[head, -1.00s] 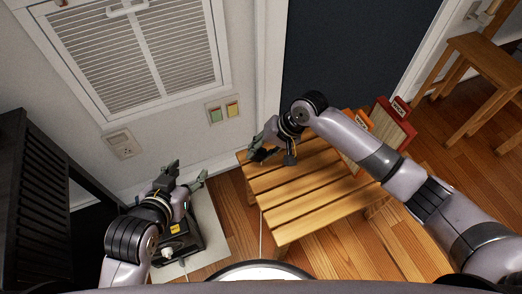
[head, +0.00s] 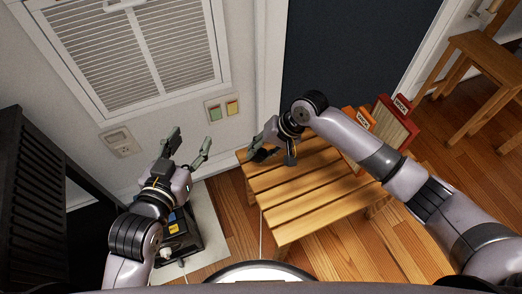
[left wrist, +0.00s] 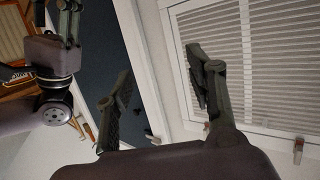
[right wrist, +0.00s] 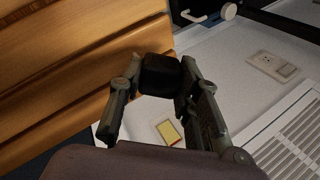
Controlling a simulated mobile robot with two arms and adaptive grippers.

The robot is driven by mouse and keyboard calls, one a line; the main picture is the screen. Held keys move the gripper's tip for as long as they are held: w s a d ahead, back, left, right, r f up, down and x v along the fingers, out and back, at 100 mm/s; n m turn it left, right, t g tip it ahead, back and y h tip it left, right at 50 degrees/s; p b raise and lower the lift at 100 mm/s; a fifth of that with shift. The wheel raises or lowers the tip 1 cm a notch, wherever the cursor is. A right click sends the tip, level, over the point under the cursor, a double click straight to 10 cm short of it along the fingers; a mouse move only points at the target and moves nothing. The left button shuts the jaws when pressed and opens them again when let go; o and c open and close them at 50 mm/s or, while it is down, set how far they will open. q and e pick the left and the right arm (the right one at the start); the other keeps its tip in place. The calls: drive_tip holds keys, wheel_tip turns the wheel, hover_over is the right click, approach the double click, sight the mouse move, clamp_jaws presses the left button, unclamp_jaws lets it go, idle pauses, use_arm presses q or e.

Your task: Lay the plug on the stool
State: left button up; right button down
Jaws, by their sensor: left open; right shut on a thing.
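The slatted wooden stool (head: 305,205) stands in the middle of the head view. My right gripper (head: 262,146) is above the stool's far left corner. In the right wrist view it (right wrist: 155,95) is shut on a small black block, which I take for the plug (right wrist: 161,75). The stool's slats (right wrist: 60,70) show to the left of it there, and I cannot tell whether the plug touches them. My left gripper (head: 190,145) is open and empty by the wall, left of the stool. Its spread fingers also show in the left wrist view (left wrist: 160,100).
A black device (head: 180,240) sits on a pale mat (head: 215,225) below my left arm. A wall socket (head: 120,142) and a switch plate (head: 222,109) are on the wall. Books (head: 388,125) stand at the stool's far right. Another wooden stool (head: 480,60) is at right.

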use_arm(q)
drive_tip(key=shift+w+d+r+t, duration=0.1)
drive_tip(key=shift+w+r+t, duration=0.1)
drive_tip(key=shift+r+t, duration=0.3)
use_arm(e)
drive_tip(key=shift+f, duration=0.8)
use_arm(q)
drive_tip(key=shift+d+r, duration=0.1)
drive_tip(key=shift+r, duration=0.15)
use_arm(e)
drive_tip(key=shift+f, duration=0.2)
use_arm(q)
drive_tip(key=shift+r, duration=0.1)
use_arm(e)
drive_tip(key=shift+f, duration=0.1)
drive_tip(key=c, duration=1.1)
unclamp_jaws()
use_arm(q)
drive_tip(key=shift+w, duration=0.15)
use_arm(e)
drive_tip(key=shift+d+r, duration=0.15)
drive_tip(key=shift+r, duration=0.05)
drive_tip(key=v, duration=1.1)
drive_tip(key=shift+r, duration=0.25)
drive_tip(key=shift+s, duration=0.1)
